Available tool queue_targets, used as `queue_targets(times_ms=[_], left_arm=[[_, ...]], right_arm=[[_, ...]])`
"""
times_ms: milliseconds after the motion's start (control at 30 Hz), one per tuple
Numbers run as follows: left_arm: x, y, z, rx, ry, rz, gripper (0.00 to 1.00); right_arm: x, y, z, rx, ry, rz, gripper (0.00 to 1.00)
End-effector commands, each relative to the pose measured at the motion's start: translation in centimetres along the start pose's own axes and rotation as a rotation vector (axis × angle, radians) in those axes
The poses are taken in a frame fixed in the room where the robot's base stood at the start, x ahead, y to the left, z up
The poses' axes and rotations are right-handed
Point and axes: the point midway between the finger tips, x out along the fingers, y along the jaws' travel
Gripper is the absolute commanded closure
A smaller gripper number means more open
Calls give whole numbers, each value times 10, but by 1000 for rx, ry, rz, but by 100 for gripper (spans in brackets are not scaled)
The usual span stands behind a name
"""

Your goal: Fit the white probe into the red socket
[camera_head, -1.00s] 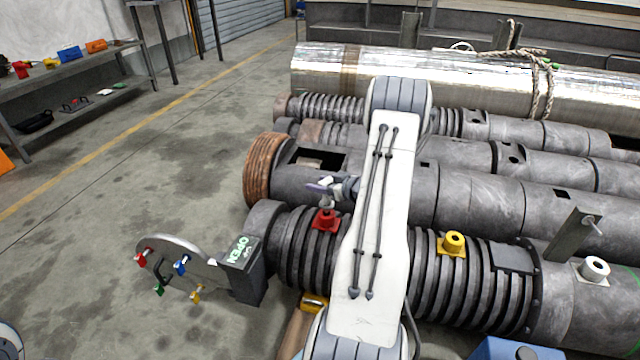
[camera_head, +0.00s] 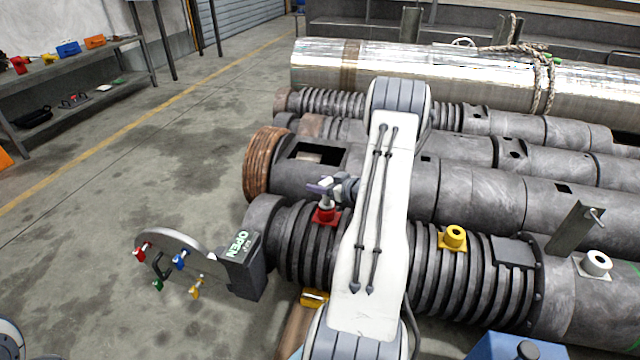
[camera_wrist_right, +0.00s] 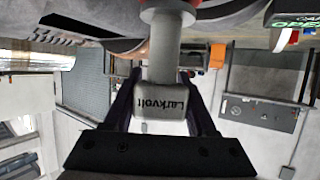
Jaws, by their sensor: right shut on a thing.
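The red socket (camera_head: 325,217) sits on top of the near ribbed barrel, left of my right arm. My right gripper (camera_head: 326,188) is just above it, shut on the white probe. In the right wrist view the probe (camera_wrist_right: 161,98) shows as a pale block lettered "Larkvolt" between the fingers. Its shaft runs up to a wide pale collar, with a bit of the red socket (camera_wrist_right: 172,2) just beyond at the top edge. The probe is in line with the socket; the collar hides whether its tip is inside. My left gripper is not in view.
A yellow socket (camera_head: 454,238) and a white socket (camera_head: 597,263) stand further right along the same barrel. A dark box lettered "OPEN" (camera_head: 241,262) and a disc with coloured handles (camera_head: 165,245) are at its left end. Open floor lies left.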

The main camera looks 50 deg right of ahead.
Motion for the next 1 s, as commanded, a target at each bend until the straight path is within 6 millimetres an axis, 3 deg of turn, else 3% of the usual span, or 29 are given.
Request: queue_targets(times_ms=[433, 467, 533, 867, 1000], left_arm=[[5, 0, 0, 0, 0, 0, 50], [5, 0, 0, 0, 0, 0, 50], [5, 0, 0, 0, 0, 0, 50], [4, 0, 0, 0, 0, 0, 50], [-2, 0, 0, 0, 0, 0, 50]], right_arm=[[4, 0, 10, 0, 0, 0, 100], [4, 0, 10, 0, 0, 0, 35], [4, 0, 10, 1, -1, 0, 9], [3, 0, 9, 1, -1, 0, 8], [-11, 1, 8, 2, -2, 4, 8]])
